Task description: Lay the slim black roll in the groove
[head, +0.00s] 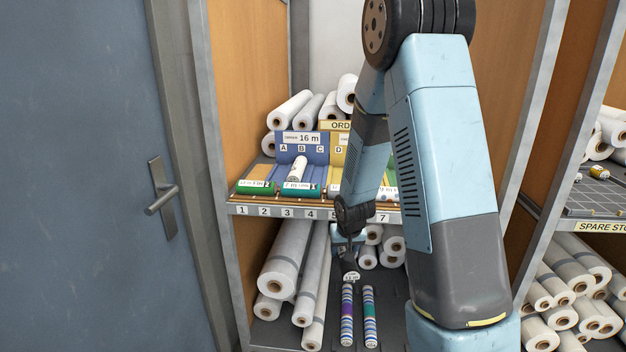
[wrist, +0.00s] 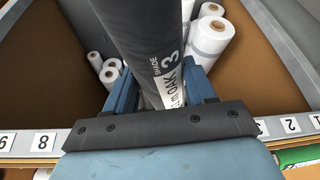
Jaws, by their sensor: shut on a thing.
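The slim black roll (wrist: 150,45) is between the fingers of my gripper (wrist: 163,92) in the wrist view. A blue rack (head: 317,150) marked A, B, C and a yellow one marked D stand on the shelf. Grooves show in the blue part, partly covered by rolls. My arm hides the rack's right side.
The shelf edge (head: 270,211) carries numbers. Green and teal labelled rolls lie along its front, and a short white roll (head: 297,169) rests on the blue rack. Two striped rolls (head: 347,315) lie below, near large white rolls (head: 285,265). A door (head: 80,180) is at left.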

